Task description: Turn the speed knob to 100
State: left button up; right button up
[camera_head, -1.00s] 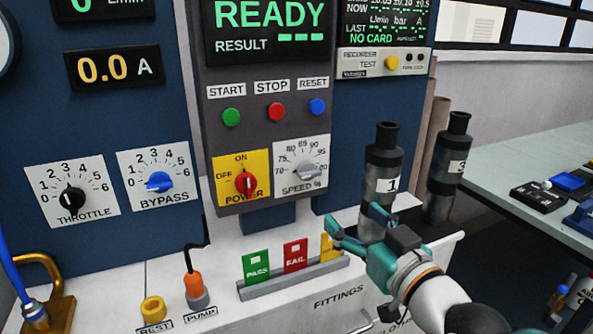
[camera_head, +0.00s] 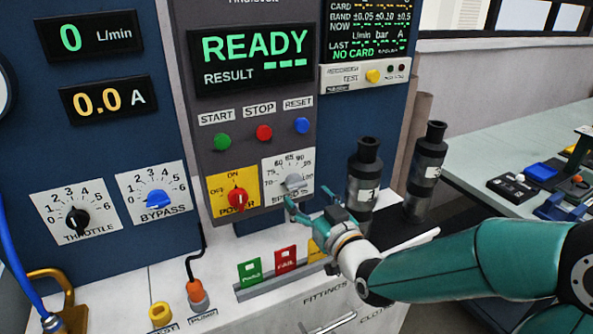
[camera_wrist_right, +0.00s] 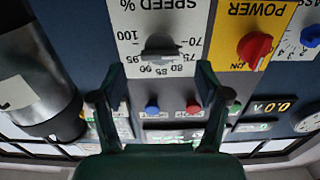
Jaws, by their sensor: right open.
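The speed knob (camera_head: 295,182) is grey and sits on the white SPEED % panel (camera_head: 272,190), right of the red power knob (camera_head: 237,199). The printed scale runs from 70 to 100; I cannot tell exactly where the knob points. My right gripper (camera_head: 309,198) is open and empty, just below and in front of the speed panel. In the right wrist view, upside down, the speed knob (camera_wrist_right: 160,46) lies beyond and between the two spread fingers (camera_wrist_right: 155,88), apart from them. My left gripper is not in view.
The green, red and yellow cards stand in a rack (camera_head: 280,278) below the gripper. Two dark cylinders, marked 1 (camera_head: 364,185) and 3 (camera_head: 424,172), stand close on the right. Start, stop and reset buttons (camera_head: 263,132) are above the knobs. The display reads READY (camera_head: 255,47).

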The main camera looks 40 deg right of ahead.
aim_at(299, 188)
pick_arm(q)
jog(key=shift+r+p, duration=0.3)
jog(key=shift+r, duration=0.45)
pick_arm(e)
jog(key=x, duration=0.6)
jog(key=shift+c, duration=0.2)
jog(key=c, duration=1.1)
jog(key=shift+c, duration=0.2)
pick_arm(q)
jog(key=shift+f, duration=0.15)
